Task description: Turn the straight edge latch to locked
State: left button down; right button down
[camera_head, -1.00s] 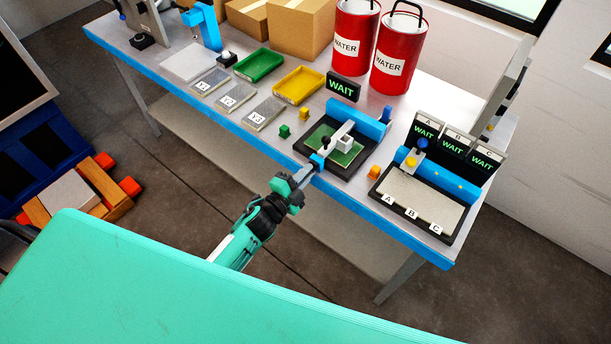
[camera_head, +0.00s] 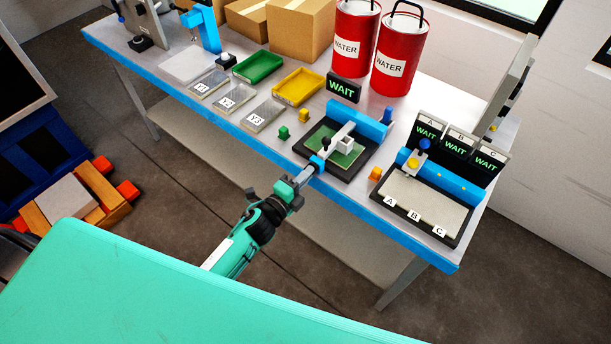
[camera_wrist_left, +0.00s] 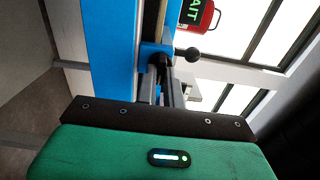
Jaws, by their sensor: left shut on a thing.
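The straight edge (camera_head: 338,142) is a pale bar lying across the green bed of the black-framed fixture (camera_head: 361,165). In the left wrist view the blue latch (camera_wrist_left: 152,50) shows close up, with a black ball-ended lever (camera_wrist_left: 188,54) pointing right. My left gripper (camera_head: 309,173) reaches the latch from the front. Its two fingers (camera_wrist_left: 162,88) are shut on the latch, partly hiding the gripped part. I cannot read the latch's locked or unlocked position. My right gripper is not in view.
A black WAIT sign (camera_head: 343,87) stands behind the fixture. Small green (camera_head: 284,132), yellow (camera_head: 303,115) and orange (camera_head: 375,173) blocks lie near it. The ABC station (camera_head: 421,205) is to the right, and red water cans (camera_head: 400,58) stand behind.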

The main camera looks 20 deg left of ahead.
pick_arm(q)
jog(key=shift+f, duration=0.1)
jog(key=c, duration=1.5)
grip_release()
jog(key=shift+s, duration=0.1)
jog(key=shift+b+v, duration=1.8)
jog(key=shift+v, duration=5.05)
